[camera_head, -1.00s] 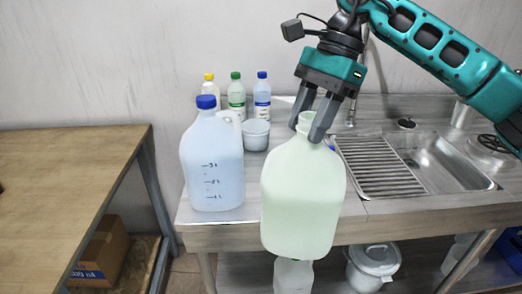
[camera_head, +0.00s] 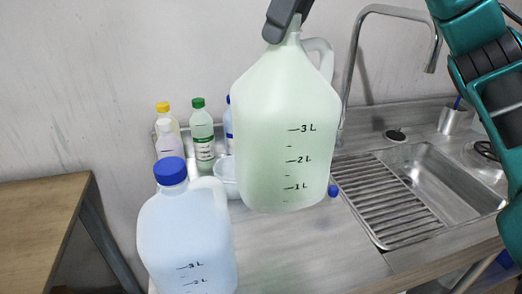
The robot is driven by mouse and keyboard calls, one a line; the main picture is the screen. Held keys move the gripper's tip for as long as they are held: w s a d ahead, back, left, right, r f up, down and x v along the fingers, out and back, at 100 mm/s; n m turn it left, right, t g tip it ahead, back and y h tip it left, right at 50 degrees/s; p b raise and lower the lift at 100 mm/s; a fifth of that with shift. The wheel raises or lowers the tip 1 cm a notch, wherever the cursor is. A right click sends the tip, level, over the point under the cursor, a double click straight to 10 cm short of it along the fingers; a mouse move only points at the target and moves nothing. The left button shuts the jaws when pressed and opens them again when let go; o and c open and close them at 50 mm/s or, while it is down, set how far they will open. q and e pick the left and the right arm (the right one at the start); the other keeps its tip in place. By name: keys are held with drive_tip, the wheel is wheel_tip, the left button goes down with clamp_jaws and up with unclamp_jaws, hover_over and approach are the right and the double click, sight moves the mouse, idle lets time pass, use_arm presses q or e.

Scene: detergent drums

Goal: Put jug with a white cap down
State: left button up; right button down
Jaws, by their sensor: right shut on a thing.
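A large pale-green jug (camera_head: 283,135) with volume marks hangs upright from my right gripper (camera_head: 285,22) in the head view. The gripper's dark fingers are shut at its neck, at the top edge of the picture. They hide the top of the neck, so I cannot see the cap clearly. The jug is held in the air in front of the steel counter (camera_head: 290,250), and its handle is on the right. My left gripper is not in view.
A blue-capped jug (camera_head: 185,235) stands at the counter's left front. Behind it are small bottles (camera_head: 202,135) and a white tub (camera_head: 226,178). A sink with a drainer (camera_head: 385,195) and a tall tap (camera_head: 355,60) are on the right.

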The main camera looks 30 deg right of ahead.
sight(284, 114)
wheel_tip(284, 114, down, 18)
drive_tip(key=shift+r+b, duration=0.2)
drive_tip(key=shift+b, duration=0.9)
drive_tip(key=shift+f, duration=0.4)
drive_tip(key=shift+f, duration=0.1)
drive_tip(key=shift+f+b, duration=0.15)
drive_tip(key=shift+b, duration=0.15)
drive_tip(key=c, duration=0.7)
unclamp_jaws()
